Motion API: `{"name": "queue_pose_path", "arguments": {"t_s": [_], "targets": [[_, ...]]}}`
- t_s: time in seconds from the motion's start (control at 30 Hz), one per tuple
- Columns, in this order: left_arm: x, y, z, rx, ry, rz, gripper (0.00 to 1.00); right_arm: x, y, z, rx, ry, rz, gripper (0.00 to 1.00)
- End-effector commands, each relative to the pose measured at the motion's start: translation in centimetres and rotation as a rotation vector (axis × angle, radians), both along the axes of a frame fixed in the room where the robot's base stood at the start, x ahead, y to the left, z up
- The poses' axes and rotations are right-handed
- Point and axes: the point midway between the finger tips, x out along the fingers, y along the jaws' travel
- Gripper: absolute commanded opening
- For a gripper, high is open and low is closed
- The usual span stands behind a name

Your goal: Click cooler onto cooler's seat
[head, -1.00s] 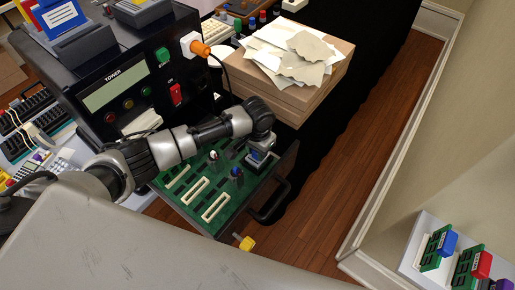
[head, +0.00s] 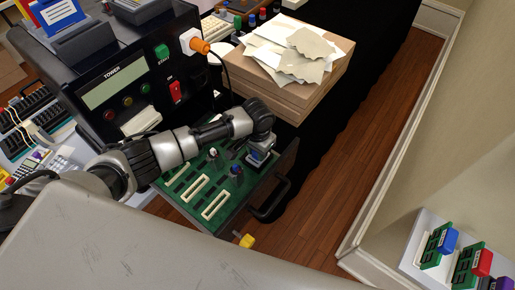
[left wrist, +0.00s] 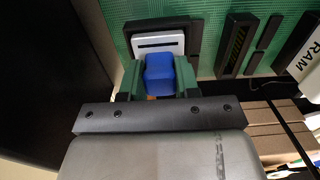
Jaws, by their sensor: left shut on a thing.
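My left gripper (head: 261,150) is at the far right corner of the green board (head: 190,208), pointing down. In the left wrist view it (left wrist: 159,82) is shut on the blue grip of the cooler (left wrist: 158,70), whose white slotted body lies beyond the fingers. A black square frame, seemingly the cooler's seat (left wrist: 189,30), borders the white body at the top and right. I cannot tell whether the cooler is fully down in it. In the head view the gripper partly hides the cooler and the seat. My right gripper is not in view.
The board lies in a pulled-out drawer with a black handle (head: 272,204). Pale slots and small knobs stand on it. The black tower (head: 125,95) is behind it. A cardboard box (head: 290,90) with papers is beyond. Open floor (head: 365,120) lies to the right.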

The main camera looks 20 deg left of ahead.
Motion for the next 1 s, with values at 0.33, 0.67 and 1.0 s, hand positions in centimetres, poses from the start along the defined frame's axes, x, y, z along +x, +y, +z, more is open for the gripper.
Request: {"name": "queue_pose_path", "arguments": {"t_s": [0.33,0.67,1.0], "targets": [[0.02,0.0,-0.03,0.0,-0.001,0.0,0.0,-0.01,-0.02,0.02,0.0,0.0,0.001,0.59],[0.01,-0.01,-0.52,0.0,-0.001,-0.001,0.4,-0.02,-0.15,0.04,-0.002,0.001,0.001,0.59],[0.01,0.01,-0.49,0.0,-0.001,-0.001,0.61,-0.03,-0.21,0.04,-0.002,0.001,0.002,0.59]]}}
